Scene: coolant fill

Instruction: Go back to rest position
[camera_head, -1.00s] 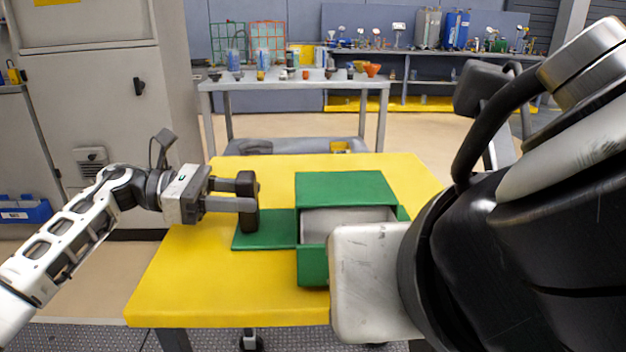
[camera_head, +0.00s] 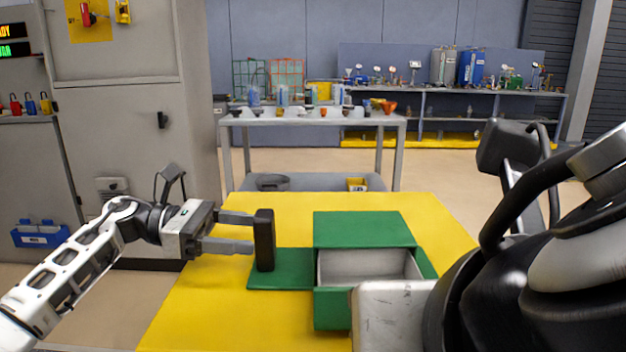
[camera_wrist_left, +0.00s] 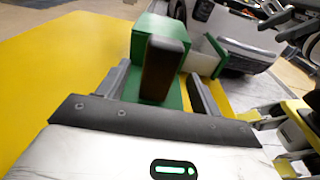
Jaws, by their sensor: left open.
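My left gripper (camera_head: 246,232) is open at the left side of the yellow table. Its two fingers point at an upright black block (camera_head: 265,240) on a flat green plate (camera_head: 282,268). In the head view the fingertips end about at the block's left edge. In the left wrist view the black block (camera_wrist_left: 164,66) shows between the two open fingers (camera_wrist_left: 158,88), not clamped. A green box (camera_head: 363,229) with an open, grey-lined drawer stands right of the plate. My right arm fills the right side of the head view, and its gripper fingers are not visible.
The yellow table (camera_head: 215,300) is bare at the left and front. A grey cabinet (camera_head: 135,110) stands behind my left arm. A grey bench (camera_head: 310,120) with small items is behind the table, and a longer shelf (camera_head: 500,92) stands farther back.

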